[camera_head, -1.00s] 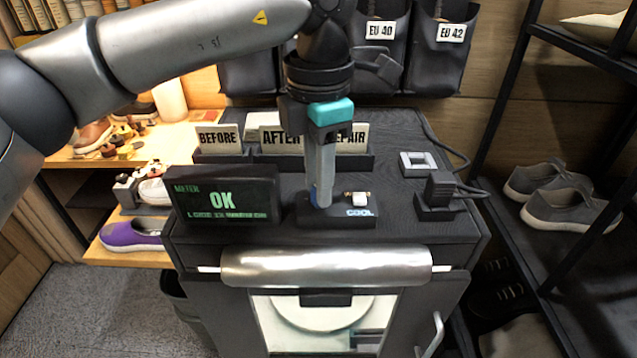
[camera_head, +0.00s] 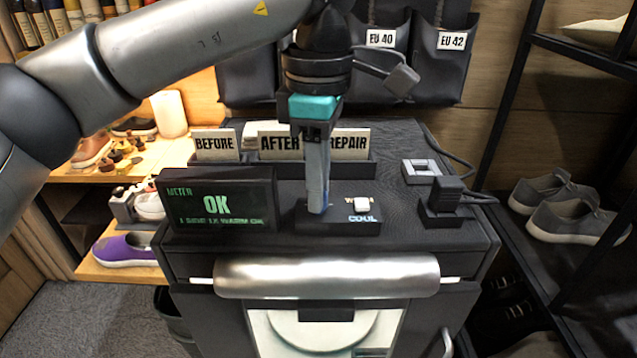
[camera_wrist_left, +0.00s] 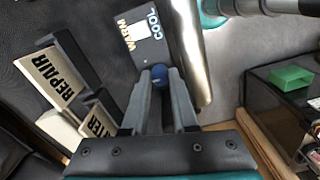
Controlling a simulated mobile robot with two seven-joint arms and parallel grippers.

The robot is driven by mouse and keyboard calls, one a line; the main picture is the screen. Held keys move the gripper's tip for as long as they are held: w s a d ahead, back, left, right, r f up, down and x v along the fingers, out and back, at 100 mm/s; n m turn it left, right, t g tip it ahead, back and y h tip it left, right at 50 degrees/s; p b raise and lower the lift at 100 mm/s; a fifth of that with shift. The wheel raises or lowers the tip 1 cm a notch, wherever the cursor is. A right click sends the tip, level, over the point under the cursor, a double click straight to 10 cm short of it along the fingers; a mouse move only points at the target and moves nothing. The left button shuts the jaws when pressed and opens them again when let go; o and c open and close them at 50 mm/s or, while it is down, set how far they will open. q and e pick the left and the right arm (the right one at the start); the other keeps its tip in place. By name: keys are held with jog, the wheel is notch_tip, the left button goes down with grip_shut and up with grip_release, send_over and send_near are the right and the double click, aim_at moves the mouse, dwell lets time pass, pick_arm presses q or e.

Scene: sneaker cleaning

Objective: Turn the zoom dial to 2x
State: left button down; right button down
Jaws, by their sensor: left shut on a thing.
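My left gripper (camera_head: 317,208) points straight down at the left end of a low black control box (camera_head: 345,223) on the black cabinet. In the left wrist view its two fingers (camera_wrist_left: 160,90) are shut on a small round blue knob (camera_wrist_left: 160,75), seemingly the zoom dial. The fingers hide most of the knob in the head view, and no scale marks can be read. A white switch (camera_head: 362,204) sits on the same box beside the gripper, between the words WARM and COOL. My right gripper does not show in the head view.
A black meter screen (camera_head: 217,200) reading OK stands left of the box; its small lower line is blurred. Behind are signs BEFORE (camera_head: 215,144), AFTER and REPAIR (camera_head: 348,143). A square grey frame (camera_head: 421,170) and black cabled block (camera_head: 446,197) lie right. A silver bar (camera_head: 327,277) runs along the front.

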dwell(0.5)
pick_arm(q)
jog(key=c, duration=0.7)
grip_release()
notch_tip(320, 180, up, 15)
jog(key=p, duration=0.1)
jog(key=shift+r+p, duration=0.15)
jog(key=shift+p, duration=0.25)
